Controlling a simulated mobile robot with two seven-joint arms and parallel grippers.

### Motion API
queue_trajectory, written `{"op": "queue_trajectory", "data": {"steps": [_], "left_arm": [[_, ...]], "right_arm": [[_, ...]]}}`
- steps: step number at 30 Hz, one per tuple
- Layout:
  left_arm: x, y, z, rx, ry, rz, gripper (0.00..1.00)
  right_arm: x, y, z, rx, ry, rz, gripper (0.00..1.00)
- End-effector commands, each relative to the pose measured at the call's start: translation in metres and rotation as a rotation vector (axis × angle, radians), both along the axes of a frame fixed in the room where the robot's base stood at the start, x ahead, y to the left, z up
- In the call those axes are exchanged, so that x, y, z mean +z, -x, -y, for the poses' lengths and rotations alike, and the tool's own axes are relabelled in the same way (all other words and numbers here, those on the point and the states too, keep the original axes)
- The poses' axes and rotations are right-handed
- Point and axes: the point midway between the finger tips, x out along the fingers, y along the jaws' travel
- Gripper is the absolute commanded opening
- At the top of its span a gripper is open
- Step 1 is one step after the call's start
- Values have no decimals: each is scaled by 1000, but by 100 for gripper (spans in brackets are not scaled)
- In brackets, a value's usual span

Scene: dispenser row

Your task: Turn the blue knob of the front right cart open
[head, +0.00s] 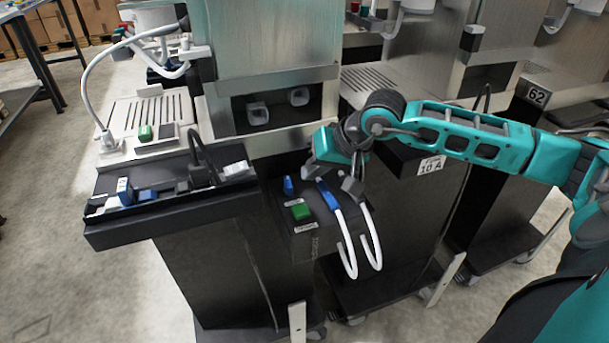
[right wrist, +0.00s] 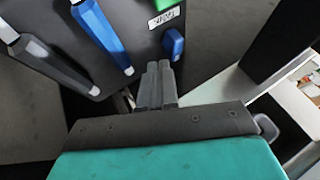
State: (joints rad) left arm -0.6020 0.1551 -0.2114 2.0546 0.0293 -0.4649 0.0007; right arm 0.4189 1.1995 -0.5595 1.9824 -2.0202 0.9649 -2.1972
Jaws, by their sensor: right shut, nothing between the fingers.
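The blue knob (head: 288,185) sits on the dark panel (head: 312,243) at the front of the cart, above a green button (head: 300,211). In the head view its long side stands roughly upright. It also shows in the right wrist view (right wrist: 173,44), just beyond the fingertips. My right gripper (head: 309,171) is above and right of the knob in the head view. Its fingers (right wrist: 160,66) are together and empty, pointing toward the knob; a small gap seems to separate them. My left gripper is not in view.
A blue-handled white hose (head: 327,195) and a dark-handled hose (head: 353,188) hang right of the knob, near my gripper. A black tray (head: 165,215) with small blocks juts out at left. Another cart with a label (head: 431,165) stands under my right arm. Floor at left is open.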

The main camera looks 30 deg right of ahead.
Motion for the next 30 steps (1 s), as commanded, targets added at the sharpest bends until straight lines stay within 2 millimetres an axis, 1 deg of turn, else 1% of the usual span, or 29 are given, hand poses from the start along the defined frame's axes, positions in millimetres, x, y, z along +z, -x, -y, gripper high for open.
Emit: {"op": "queue_trajectory", "data": {"steps": [3,7,12,20,23,27,30], "left_arm": [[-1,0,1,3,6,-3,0],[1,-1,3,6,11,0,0],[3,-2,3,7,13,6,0],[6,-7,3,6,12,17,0],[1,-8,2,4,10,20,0],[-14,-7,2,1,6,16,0],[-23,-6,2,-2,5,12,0]], "right_arm": [[-13,-9,-5,0,-2,0,0],[-22,-15,-8,1,-1,0,0],[-25,-17,-8,0,1,0,0],[-25,-17,-8,2,2,-1,0],[-27,-18,-9,24,2,0,0],[-30,-22,-14,107,2,2,0],[-29,-23,-16,123,-1,4,0]]}}
